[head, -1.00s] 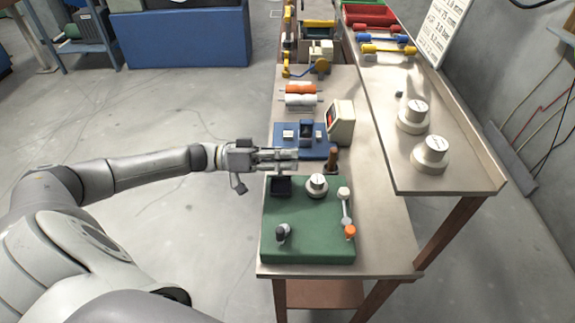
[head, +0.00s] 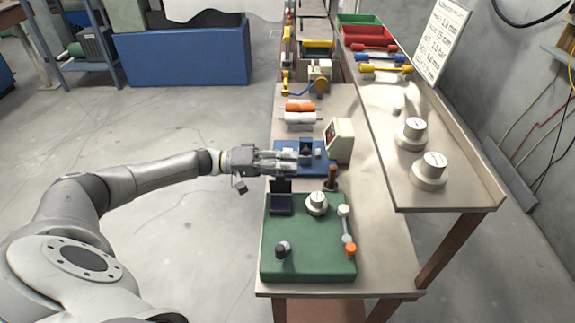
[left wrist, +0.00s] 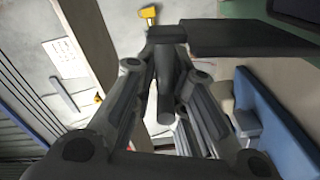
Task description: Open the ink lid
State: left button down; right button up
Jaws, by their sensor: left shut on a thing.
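The green board (head: 310,250) lies on the near end of the bench. At its far left corner is a dark square ink well (head: 281,205), with the dark ink lid (head: 281,186) standing up behind it, raised from the well. My left gripper (head: 297,160) reaches in from the left, just beyond the lid, and is shut on the lid's edge; the fingers hide part of the contact. In the left wrist view the lid is a dark flat plate (left wrist: 250,38) at the fingertips. My right gripper is not in view.
The green board also carries a white dial (head: 316,203), a dark knob (head: 282,249) and an orange-ended lever (head: 349,249). A brown post (head: 331,177) stands behind it. A blue fixture (head: 318,166) and a beige box (head: 339,140) are near the gripper. A higher shelf runs along the right.

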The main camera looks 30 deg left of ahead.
pick_arm(q)
jog(key=shift+w+a+f, duration=0.15)
jog(key=shift+a+f, duration=0.15)
jog(key=shift+f, duration=0.1)
jog(key=c, duration=1.8)
grip_release()
jog(key=shift+o, duration=1.4)
jog(key=shift+w+a+f, duration=0.15)
jog(key=shift+w+f, duration=0.05)
jog(key=shift+w, duration=0.05)
jog(key=v, duration=1.2)
jog(key=shift+s+r, duration=0.15)
jog(key=shift+s, duration=0.05)
